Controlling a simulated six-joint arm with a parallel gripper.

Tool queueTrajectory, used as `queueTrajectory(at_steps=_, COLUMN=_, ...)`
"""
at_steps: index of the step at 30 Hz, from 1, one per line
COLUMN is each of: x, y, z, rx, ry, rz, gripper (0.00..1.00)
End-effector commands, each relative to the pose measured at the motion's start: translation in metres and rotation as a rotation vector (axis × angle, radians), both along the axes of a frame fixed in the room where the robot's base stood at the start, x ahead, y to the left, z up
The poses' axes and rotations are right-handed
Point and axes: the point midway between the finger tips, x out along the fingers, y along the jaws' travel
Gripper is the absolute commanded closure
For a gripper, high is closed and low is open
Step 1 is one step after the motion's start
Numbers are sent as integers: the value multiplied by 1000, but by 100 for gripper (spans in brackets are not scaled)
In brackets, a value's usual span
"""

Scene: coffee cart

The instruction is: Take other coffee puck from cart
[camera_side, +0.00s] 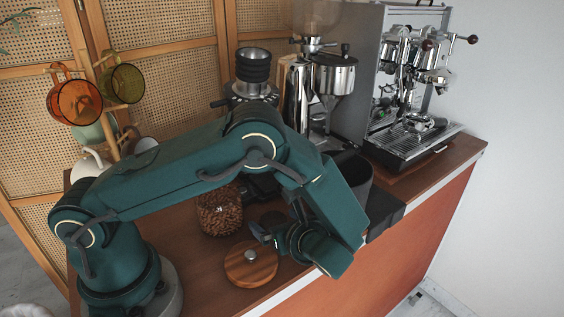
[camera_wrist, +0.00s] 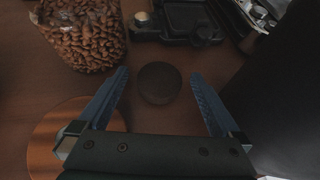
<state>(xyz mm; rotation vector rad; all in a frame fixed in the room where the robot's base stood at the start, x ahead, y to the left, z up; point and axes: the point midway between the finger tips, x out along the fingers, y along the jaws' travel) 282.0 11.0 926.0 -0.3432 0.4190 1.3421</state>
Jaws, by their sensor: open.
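A dark round coffee puck (camera_wrist: 160,83) lies on the brown cart top (camera_wrist: 225,60) in the wrist view. My gripper (camera_wrist: 159,74) is open, with one blue finger on each side of the puck and a gap on both sides. Nothing is held. In the side view my gripper (camera_side: 264,233) is low over the cart top near its front edge, by the round wooden lid. The puck is hard to make out there, dark and partly covered by my arm.
A jar of coffee beans (camera_side: 220,212) stands behind the round wooden lid (camera_side: 240,272). A black device (camera_wrist: 180,20) lies beyond the puck. A dark bin (camera_wrist: 285,95) is close on the right. The espresso machine (camera_side: 410,90) and grinder (camera_side: 335,75) stand at the back.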

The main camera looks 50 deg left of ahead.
Motion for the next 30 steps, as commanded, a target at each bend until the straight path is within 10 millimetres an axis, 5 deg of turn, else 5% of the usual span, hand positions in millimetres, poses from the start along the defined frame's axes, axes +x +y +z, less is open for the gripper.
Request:
queueTrajectory(at_steps=1, x=0, y=0, z=0, rx=0, ry=0, rz=0, gripper=0)
queueTrajectory(at_steps=8, x=0, y=0, z=0, rx=0, ry=0, rz=1, gripper=85)
queueTrajectory(at_steps=20, x=0, y=0, z=6, rx=0, ry=-2, rz=1, gripper=86)
queueTrajectory(at_steps=30, x=1, y=-1, z=57, rx=-4, ry=-8, rz=3, gripper=86)
